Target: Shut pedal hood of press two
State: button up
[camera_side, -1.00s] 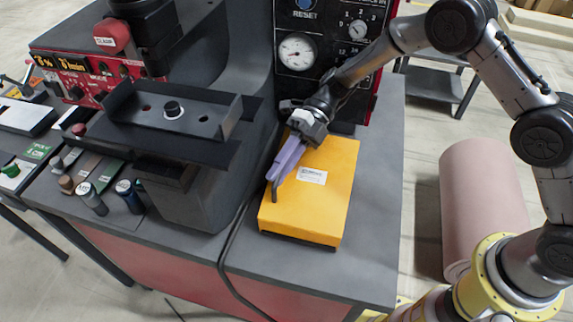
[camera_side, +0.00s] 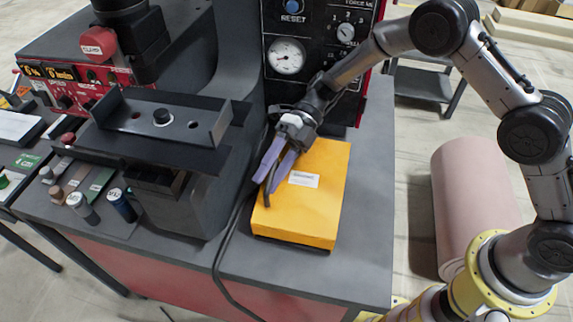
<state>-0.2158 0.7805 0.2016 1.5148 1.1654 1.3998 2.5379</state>
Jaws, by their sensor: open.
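The pedal hood (camera_side: 318,202) is a yellow-orange box cover with a small white label on top. It lies on the grey bench top beside the press, with a dark base showing along its lower front edge. Its top looks flat; I cannot tell whether it is fully down. My gripper (camera_side: 265,186) has purple fingers, which are spread apart and empty. They are over the left edge of the hood, pointing toward the front left. I cannot tell whether they touch it.
The press two body with its dark tray (camera_side: 160,117) stands to the left. A black panel with a gauge (camera_side: 286,56) rises behind the hood. A black cable (camera_side: 217,262) runs down the bench front. Bench top to the right of the hood is clear.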

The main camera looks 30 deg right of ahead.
aim_at(292, 194)
jog(key=shift+r, duration=0.35)
notch_tip(292, 194, up, 3)
jog(key=shift+f, duration=0.15)
jog(key=shift+o, duration=0.5)
jog(key=s+d+r, duration=0.2)
jog(key=s+r, duration=0.1)
jog(key=r, duration=0.3)
jog(key=shift+s+d, duration=0.35)
jog(key=s+d+r, duration=0.1)
jog(key=s, duration=0.1)
jog(key=s+d+r, duration=0.1)
jog(key=s+d, duration=0.1)
jog(key=s, duration=0.1)
jog(key=s+d+r, duration=0.1)
jog(key=s+d, duration=0.1)
jog(key=shift+s+d+r, duration=0.25)
jog(key=shift+s+r, duration=0.05)
jog(key=shift+c, duration=0.5)
